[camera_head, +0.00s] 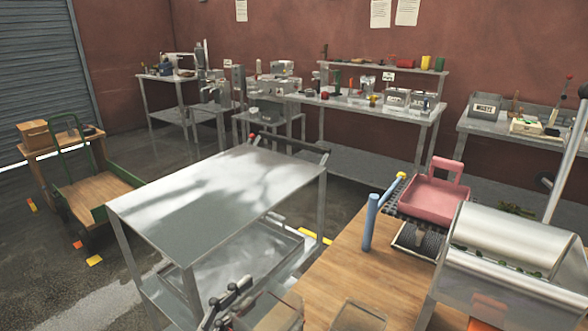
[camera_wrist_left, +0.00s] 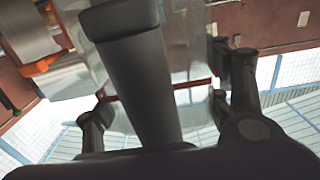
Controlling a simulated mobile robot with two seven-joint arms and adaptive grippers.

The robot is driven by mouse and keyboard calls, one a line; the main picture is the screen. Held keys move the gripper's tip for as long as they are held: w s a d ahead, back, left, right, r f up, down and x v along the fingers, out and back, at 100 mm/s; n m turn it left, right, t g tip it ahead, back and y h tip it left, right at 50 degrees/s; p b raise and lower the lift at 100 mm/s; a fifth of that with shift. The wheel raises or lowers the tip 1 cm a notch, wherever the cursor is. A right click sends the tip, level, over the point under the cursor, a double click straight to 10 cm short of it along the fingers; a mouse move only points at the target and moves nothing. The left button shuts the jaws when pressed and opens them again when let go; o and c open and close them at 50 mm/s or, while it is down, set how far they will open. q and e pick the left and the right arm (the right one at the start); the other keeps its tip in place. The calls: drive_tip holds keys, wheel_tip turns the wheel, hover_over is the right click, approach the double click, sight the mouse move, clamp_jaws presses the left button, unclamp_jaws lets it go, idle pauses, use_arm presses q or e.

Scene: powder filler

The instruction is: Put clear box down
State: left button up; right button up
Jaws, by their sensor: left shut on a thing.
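My left gripper (camera_head: 240,300) shows at the bottom of the head view, by the near left corner of the wooden table (camera_head: 335,270). It is shut on a clear box (camera_head: 282,312), a see-through container cut off by the lower picture edge. In the left wrist view the dark fingers (camera_wrist_left: 165,110) stand around the clear box (camera_wrist_left: 195,60), partly hidden behind the wide middle finger. I cannot tell whether the box touches the table. A second clear container (camera_head: 358,316) shows just right of it. My right gripper is out of view.
A bare-topped metal cart (camera_head: 215,195) stands left of the wooden table. The table's middle is clear.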

use_arm(q)
drive_tip(key=w+a+f+n+t+y, duration=0.1)
drive_tip(key=a+f+n+t+y, duration=0.2)
drive_tip(key=a+y, duration=0.7)
wheel_tip(320, 180, down, 3)
drive_tip(key=a+n, duration=0.2)
drive_tip(key=n, duration=0.2)
drive_tip(key=shift+w+a+t+y+p, duration=0.15)
drive_tip(key=shift+w+t+y+p, duration=0.15)
drive_tip(key=shift+w+y, duration=0.1)
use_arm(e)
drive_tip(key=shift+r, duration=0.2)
use_arm(q)
drive_tip(key=shift+r, duration=0.1)
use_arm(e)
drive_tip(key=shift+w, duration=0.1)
